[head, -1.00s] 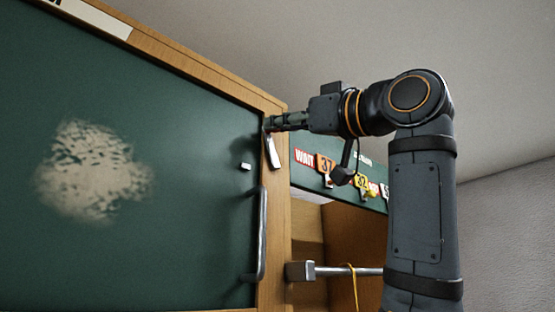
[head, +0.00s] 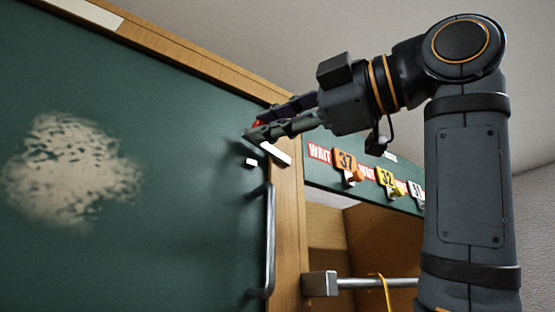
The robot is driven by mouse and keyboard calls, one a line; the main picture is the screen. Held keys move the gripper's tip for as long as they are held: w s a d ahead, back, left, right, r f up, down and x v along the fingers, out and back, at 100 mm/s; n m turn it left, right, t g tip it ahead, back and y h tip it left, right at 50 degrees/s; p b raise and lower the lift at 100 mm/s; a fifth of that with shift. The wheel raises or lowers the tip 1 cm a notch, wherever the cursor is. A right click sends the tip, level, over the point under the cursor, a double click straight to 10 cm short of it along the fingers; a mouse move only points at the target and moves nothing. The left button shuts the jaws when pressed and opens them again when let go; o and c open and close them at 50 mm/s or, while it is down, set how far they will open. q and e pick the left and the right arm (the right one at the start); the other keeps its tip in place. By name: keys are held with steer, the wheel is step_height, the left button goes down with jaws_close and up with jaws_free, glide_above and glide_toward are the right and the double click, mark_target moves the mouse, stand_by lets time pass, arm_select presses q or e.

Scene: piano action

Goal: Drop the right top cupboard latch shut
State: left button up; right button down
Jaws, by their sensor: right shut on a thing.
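The right top cupboard latch (head: 276,153) is a pale bar at the right edge of the green cupboard door (head: 200,140). It slants down to the right, its lower end over the wooden frame. A small white block (head: 251,162) sits on the door just below left of the latch. My right gripper (head: 254,129) is at the latch's upper left end and shut on it; its fingers partly hide that end. A small red spot shows between the fingertips. My left gripper is out of view.
A vertical metal handle (head: 270,240) is on the door below the latch. Right of the wooden frame (head: 288,215) are an open compartment, a metal rail (head: 370,284) with a yellow loop, and a green board with number tags (head: 345,162).

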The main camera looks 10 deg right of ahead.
steer(key=shift+a+f+n+g+h+p, duration=0.2)
steer(key=shift+f+n, duration=0.3)
steer(key=shift+n, duration=0.35)
steer(key=shift+d+f+n+g+h+p, duration=0.1)
steer(key=shift+f+n+g+p, duration=0.25)
steer(key=shift+n, duration=0.5)
steer(key=shift+f, duration=0.15)
steer(key=c, duration=1.2)
jaws_free()
steer(key=shift+s, duration=0.1)
steer(key=shift+o, duration=0.2)
steer(key=shift+s, duration=0.1)
steer(key=v, duration=0.7)
